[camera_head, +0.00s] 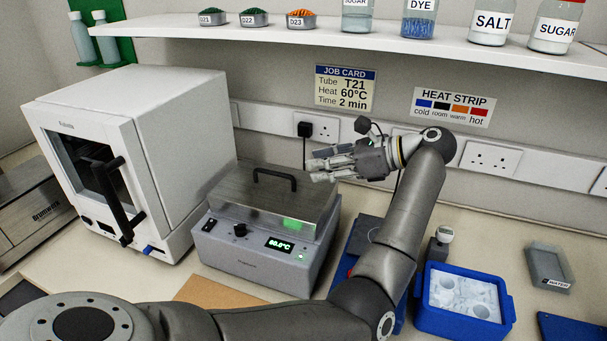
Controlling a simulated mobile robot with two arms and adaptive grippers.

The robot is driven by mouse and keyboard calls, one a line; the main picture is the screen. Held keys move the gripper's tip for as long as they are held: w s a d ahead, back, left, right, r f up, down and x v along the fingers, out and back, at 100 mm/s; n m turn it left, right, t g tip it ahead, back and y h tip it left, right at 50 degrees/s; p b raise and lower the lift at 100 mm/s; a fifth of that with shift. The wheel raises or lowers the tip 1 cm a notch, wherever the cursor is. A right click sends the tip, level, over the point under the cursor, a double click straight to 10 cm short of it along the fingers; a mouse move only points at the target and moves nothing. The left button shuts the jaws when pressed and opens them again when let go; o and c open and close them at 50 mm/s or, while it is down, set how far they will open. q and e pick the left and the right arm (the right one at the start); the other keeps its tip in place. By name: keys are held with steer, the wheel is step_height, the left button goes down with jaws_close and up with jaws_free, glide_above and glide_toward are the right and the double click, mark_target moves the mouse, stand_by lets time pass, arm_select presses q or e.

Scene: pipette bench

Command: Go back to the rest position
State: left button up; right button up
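My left gripper (322,165) is in the air in front of the back wall, past the right end of the heater's lid. Its fingers point left and look spread apart, with nothing seen between them. My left arm comes in from the lower left, bends near the bottom middle and rises to the wrist. My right gripper is not in view.
A heating block (258,263) with a closed lid and lit display stands left of my arm. A white oven (165,130) stands further left. A blue ice tub (464,323) and a grey water tray (548,266) are right. A shelf (400,47) with jars runs above.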

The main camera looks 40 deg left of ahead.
arm_select(q)
steer(key=shift+w+d+r, duration=0.15)
steer(key=shift+d+r, duration=0.1)
steer(key=shift+d, duration=0.25)
